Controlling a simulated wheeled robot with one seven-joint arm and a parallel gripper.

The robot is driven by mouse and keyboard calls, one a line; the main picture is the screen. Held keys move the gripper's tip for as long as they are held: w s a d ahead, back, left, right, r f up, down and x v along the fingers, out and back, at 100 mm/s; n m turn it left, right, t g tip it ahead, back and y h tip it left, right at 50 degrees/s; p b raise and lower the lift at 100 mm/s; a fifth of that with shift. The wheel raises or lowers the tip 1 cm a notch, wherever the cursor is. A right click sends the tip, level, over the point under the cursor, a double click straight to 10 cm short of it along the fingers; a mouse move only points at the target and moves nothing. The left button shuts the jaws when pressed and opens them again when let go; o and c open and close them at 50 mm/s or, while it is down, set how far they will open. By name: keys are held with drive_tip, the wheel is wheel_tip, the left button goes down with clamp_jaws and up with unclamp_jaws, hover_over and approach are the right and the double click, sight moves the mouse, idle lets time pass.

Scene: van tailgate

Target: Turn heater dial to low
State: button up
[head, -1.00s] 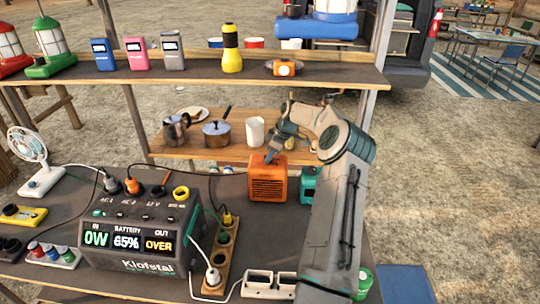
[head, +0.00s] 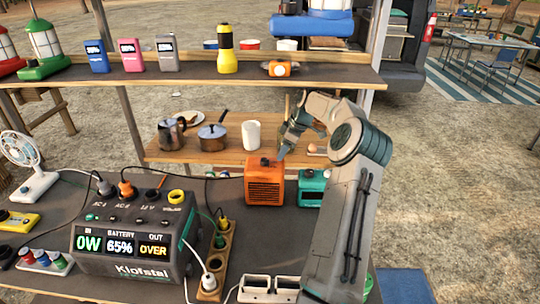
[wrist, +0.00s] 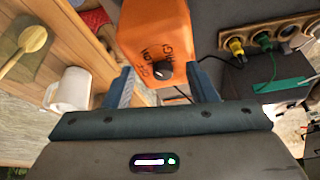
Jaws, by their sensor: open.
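The orange heater (head: 265,185) stands on the dark counter near its back edge, grille to the front. Its black dial (head: 265,161) is on top. In the wrist view the dial (wrist: 164,70) shows with dark printed lettering around it, including what reads as OFF; its exact setting is hard to tell. My gripper (head: 281,154) is just above and right of the dial in the head view. In the wrist view my gripper (wrist: 166,82) is open, with one blue finger on each side of the dial and nothing held.
A teal device (head: 312,188) stands close right of the heater. The power station (head: 135,240) at left reads 0W, 65% and OVER. A socket strip (head: 215,260) with plugs lies between. A white mug (head: 251,134) and pots stand on the wooden table behind; a shelf (head: 190,76) spans above.

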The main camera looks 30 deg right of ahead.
drive_tip(key=s+d+b, duration=0.1)
drive_tip(key=s+d, duration=0.4)
drive_tip(key=s, duration=0.1)
idle(0.3)
drive_tip(key=shift+w, duration=0.1)
